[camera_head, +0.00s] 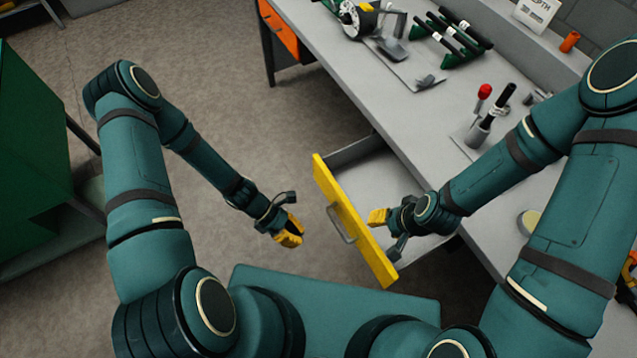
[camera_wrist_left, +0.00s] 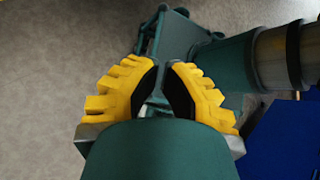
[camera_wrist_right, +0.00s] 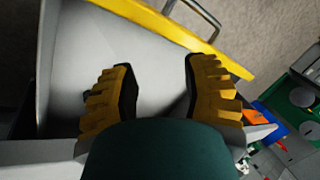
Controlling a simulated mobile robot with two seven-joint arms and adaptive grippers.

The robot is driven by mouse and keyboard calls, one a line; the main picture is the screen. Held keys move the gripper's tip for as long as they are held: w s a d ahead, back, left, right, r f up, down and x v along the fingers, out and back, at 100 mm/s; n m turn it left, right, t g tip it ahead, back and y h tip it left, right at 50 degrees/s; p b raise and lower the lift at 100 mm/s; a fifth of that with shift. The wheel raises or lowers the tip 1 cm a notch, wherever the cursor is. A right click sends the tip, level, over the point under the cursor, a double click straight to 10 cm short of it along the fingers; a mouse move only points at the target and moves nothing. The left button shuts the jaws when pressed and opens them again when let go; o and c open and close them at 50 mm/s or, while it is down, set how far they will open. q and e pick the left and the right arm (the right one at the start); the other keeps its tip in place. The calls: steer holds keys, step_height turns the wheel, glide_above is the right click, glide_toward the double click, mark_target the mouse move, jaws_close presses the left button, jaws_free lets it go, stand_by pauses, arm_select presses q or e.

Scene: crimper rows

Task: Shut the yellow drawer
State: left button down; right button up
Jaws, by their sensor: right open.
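The yellow drawer (camera_head: 352,215) is pulled out from under the grey workbench, with its yellow front and metal handle (camera_head: 338,226) facing the floor area. Its grey inside looks empty. In the right wrist view the yellow front (camera_wrist_right: 170,27) crosses the top. My right gripper (camera_head: 380,217) is open and empty, on the bench side of the front, over the drawer's inside. Whether it touches the drawer I cannot tell. My left gripper (camera_head: 295,232) hangs left of the front, apart from the handle. In the left wrist view its fingertips (camera_wrist_left: 165,68) are close together, with nothing visible between them.
The workbench (camera_head: 350,62) carries a cup with tools (camera_head: 478,132), a red-topped item (camera_head: 484,91) and a rack of dark rods (camera_head: 450,38). An orange drawer (camera_head: 278,30) sits farther along. A green cabinet (camera_head: 30,150) stands left. The floor between is clear.

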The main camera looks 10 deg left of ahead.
arm_select(q)
steer(key=w+f+n+t+h, duration=0.2)
steer(key=w+n+t+h, duration=0.25)
steer(key=n, duration=0.55)
steer(key=n+t, duration=1)
steer(key=n, duration=0.3)
glide_toward(321, 180)
steer(key=x, duration=0.8)
steer(key=shift+d+r, duration=0.1)
steer(key=shift+r, duration=0.25)
arm_select(e)
steer(key=shift+r, duration=0.3)
arm_select(q)
steer(key=shift+d, duration=0.1)
